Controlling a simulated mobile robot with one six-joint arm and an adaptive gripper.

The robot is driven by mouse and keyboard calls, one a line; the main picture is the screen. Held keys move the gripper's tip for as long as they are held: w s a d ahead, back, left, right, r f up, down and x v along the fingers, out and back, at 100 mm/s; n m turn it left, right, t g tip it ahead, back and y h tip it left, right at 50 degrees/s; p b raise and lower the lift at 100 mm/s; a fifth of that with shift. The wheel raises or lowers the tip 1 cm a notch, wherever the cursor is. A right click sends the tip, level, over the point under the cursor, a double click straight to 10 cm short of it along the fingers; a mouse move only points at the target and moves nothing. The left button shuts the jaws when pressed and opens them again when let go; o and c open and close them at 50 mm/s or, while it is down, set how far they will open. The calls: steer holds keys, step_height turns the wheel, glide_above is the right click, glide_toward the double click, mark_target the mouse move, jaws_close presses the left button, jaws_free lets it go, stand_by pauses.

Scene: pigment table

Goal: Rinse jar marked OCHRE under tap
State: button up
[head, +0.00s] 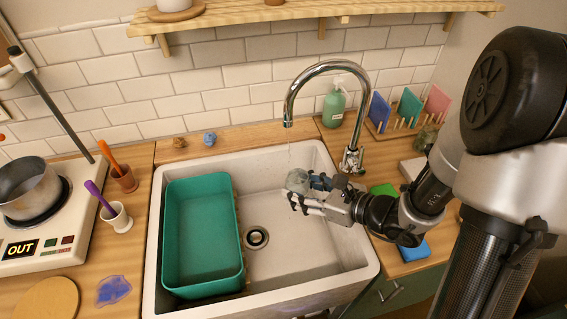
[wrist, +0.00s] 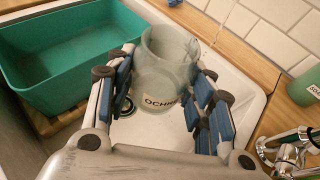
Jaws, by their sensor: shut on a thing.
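My gripper (head: 318,190) is shut on a glass jar (head: 298,180) over the right part of the white sink (head: 300,265). In the wrist view the jar (wrist: 165,62) sits between the blue-padded fingers, and its label reads OCHRE. The chrome tap (head: 318,68) arches over the sink. Its spout end is above the jar and apart from it, slightly left of it in the head view. A thin faint streak hangs below the spout; I cannot tell clearly if it is running water. The jar's far side is hidden.
A green tub (head: 202,235) fills the sink's left half, with the drain (head: 256,238) beside it. A soap bottle (head: 334,106) and a rack of coloured boards (head: 408,112) stand behind to the right. A stove with a pot (head: 28,188) and two small cups are left.

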mark_target(301, 191)
steer(key=shift+s+d+r+p, duration=0.2)
steer(key=shift+s+r+p, duration=0.4)
steer(key=shift+r, duration=0.1)
steer(key=s+r+p, duration=0.1)
steer(key=p, duration=0.2)
steer(key=shift+s+d, duration=0.1)
steer(key=shift+d, duration=0.1)
steer(key=shift+s+r+p, duration=0.15)
steer(key=shift+p, duration=0.75)
steer(key=p, duration=0.3)
steer(key=s+p, duration=0.1)
steer(key=p, duration=0.2)
steer(key=shift+s+d+r, duration=0.15)
steer(key=shift+d+r, duration=0.05)
steer(key=shift+r, duration=0.2)
